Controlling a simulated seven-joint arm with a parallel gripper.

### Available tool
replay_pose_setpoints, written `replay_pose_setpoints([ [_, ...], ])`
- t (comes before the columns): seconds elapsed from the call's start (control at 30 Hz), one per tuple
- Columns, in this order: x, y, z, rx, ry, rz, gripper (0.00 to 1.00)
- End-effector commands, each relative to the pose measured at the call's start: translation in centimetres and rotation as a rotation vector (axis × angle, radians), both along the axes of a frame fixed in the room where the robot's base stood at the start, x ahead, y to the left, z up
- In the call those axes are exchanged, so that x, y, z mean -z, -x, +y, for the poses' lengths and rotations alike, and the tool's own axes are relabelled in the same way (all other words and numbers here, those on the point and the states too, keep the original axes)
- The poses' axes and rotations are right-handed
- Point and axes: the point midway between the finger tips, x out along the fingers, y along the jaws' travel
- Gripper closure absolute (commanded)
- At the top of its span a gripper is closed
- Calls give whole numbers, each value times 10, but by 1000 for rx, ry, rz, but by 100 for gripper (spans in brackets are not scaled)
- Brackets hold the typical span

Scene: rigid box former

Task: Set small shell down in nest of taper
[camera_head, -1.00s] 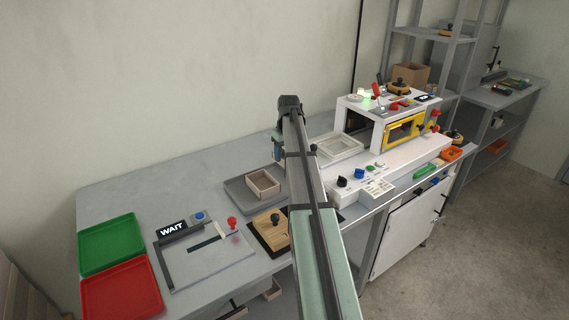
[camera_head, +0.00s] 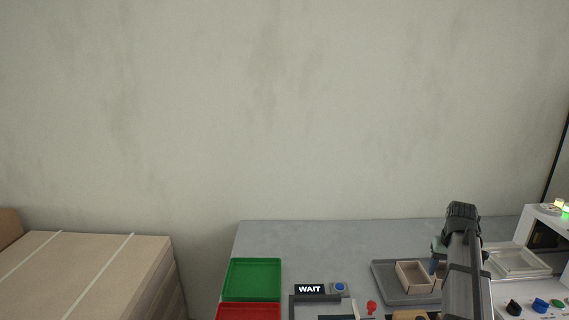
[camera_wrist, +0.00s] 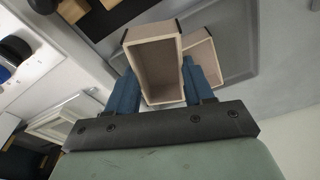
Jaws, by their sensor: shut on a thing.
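My gripper (camera_wrist: 163,88) has its blue fingers shut on a small open shell (camera_wrist: 160,70), a pale cardboard box with dark corners. Its open side faces the wrist camera. A second pale shell (camera_wrist: 203,58) shows partly behind it in the wrist view; in the head view a shell (camera_head: 414,277) sits on the grey tray (camera_head: 385,287). My gripper is just right of that shell, partly hidden by my arm. The white machine (camera_head: 540,285) at the right edge has a pale rectangular frame (camera_head: 515,262), also in the wrist view (camera_wrist: 62,115); I cannot tell whether that frame is the nest.
A green tray (camera_head: 252,279) and a red tray (camera_head: 248,311) lie at the left of the bench. A WAIT sign (camera_head: 310,289), a blue button (camera_head: 340,287) and a red knob (camera_head: 371,307) stand in the middle. Cardboard stacks (camera_head: 85,270) are further left. The bench's back is clear.

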Motion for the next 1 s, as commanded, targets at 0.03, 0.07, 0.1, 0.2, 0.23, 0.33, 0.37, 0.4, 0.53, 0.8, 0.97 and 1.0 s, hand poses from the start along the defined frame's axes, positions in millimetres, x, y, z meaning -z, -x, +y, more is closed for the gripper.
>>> replay_pose_setpoints([
  [0.03,1,19,26,-13,0,-1,77],
  [0.07,1,24,39,-24,0,-1,77],
  [0.1,1,31,55,-40,0,-1,77],
  [0.2,0,44,92,-90,0,-1,77],
  [0.23,0,46,103,-104,1,-1,77],
  [0.33,-2,54,136,-153,1,-1,77],
  [0.37,-2,56,145,-167,0,-1,77],
  [0.4,-3,57,157,-185,1,-1,77],
  [0.53,-7,55,189,-240,0,-1,77],
  [0.8,-11,49,229,-310,0,0,77],
  [0.97,-11,48,236,-322,1,0,77],
  [1.0,-11,48,237,-322,1,0,77],
])
